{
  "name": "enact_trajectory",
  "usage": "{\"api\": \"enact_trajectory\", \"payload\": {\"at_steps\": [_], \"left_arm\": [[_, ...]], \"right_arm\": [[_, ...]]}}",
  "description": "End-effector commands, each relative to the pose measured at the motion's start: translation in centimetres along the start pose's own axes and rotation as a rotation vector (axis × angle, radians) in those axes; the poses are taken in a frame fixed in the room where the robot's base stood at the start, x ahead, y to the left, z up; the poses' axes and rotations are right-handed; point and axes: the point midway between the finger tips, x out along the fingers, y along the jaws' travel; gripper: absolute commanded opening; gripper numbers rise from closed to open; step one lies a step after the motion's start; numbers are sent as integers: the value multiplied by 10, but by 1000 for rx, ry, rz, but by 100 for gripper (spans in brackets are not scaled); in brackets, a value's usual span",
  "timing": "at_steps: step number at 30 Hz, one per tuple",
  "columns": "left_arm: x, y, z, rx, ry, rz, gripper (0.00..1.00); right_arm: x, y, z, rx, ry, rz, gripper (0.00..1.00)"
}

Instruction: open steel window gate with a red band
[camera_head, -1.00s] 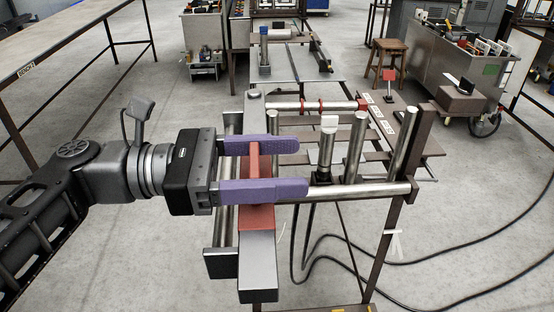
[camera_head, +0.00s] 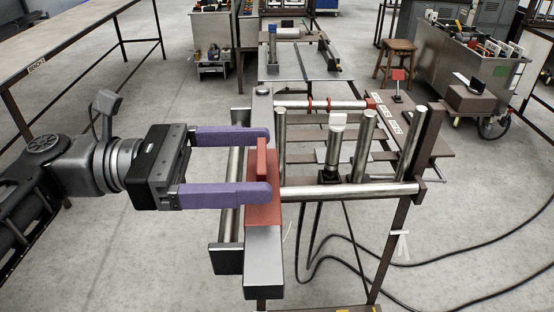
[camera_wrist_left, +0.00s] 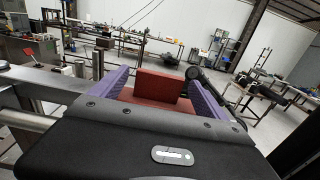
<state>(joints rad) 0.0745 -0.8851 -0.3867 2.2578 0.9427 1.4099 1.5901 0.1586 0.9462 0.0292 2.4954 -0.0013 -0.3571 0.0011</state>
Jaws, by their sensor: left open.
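The steel window gate (camera_head: 262,249) is a long grey bar along the left side of the rod fixture. A red band (camera_head: 262,214) wraps its middle, with a narrow red upright piece (camera_head: 262,158) on top. My left gripper (camera_head: 267,163) comes in from the left, open, with its purple fingers on either side of the red upright. The fingertips reach about as far as the upright. In the left wrist view, the red upright (camera_wrist_left: 157,86) shows between the two purple fingers, with a gap on each side. My right gripper is not in view.
Steel posts (camera_head: 362,145) and a horizontal steel rod (camera_head: 345,191) stand right of the gate. A grey-topped bench (camera_head: 70,45) is at the upper left. Black cables (camera_head: 440,262) lie on the floor at right. The floor at lower left is open.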

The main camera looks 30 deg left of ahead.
Motion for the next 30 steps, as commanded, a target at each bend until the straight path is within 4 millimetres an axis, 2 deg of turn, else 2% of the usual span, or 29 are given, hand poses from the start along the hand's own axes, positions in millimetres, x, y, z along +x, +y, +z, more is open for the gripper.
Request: {"api": "enact_trajectory", "payload": {"at_steps": [3,8,30], "left_arm": [[-16,-1,1,5,-2,-3,85],[-28,0,0,1,-1,-2,85],[-28,0,0,-1,0,0,85]], "right_arm": [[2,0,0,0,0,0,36],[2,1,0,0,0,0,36],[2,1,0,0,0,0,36]]}}
